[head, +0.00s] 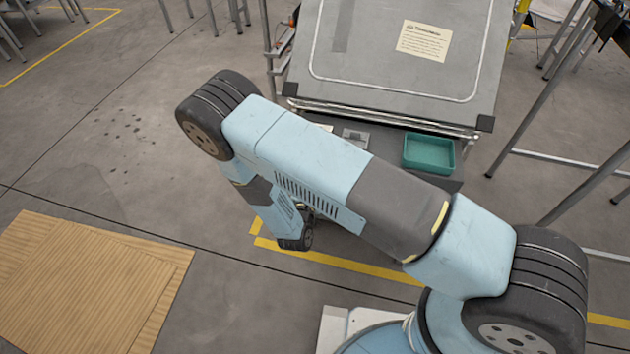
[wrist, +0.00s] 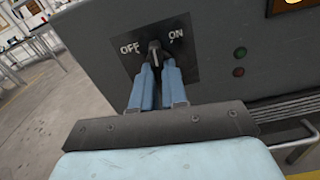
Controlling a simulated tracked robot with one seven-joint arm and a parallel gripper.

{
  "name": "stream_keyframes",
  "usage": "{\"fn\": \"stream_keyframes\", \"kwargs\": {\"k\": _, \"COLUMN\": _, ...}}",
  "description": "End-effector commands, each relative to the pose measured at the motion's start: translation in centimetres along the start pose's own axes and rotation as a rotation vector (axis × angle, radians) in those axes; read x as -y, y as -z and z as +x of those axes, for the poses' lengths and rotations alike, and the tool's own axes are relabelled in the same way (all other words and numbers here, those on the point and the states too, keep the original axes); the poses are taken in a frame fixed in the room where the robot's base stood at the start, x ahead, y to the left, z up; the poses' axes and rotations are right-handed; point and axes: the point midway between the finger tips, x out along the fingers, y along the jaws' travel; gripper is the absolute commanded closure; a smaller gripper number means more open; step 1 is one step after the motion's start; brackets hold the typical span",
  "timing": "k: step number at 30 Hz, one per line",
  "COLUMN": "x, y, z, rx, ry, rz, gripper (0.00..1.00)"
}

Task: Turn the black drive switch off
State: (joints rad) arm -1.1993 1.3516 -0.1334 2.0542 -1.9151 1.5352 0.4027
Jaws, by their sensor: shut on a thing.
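The black drive switch (wrist: 154,48) sits on a dark plate on the grey panel in the wrist view, with the words OFF to its left and ON to its right. Its small pale pointer mark appears near upright, between the two words; its exact setting is hard to tell. My gripper (wrist: 158,68) has its two blue fingers on either side of the switch knob and is shut on it. The fingers hide the lower part of the knob. In the head view the switch cannot be seen and my arm hides the gripper.
A green light (wrist: 240,52) and a red light (wrist: 239,72) are right of the switch plate. In the head view, a teal tray (head: 428,153) sits beneath the sloping grey board (head: 385,85). Metal frames stand at right. A wooden mat (head: 90,285) lies on open floor at left.

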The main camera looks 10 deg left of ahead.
Motion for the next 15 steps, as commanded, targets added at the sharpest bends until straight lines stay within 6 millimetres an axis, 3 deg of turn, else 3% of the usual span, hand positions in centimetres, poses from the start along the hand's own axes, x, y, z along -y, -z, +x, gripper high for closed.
{"fn": "stream_keyframes", "kwargs": {"k": 15, "x": 0.29, "y": 0.13, "z": -0.09, "rx": -0.005, "ry": 0.001, "rz": -0.492, "gripper": 1.0}}
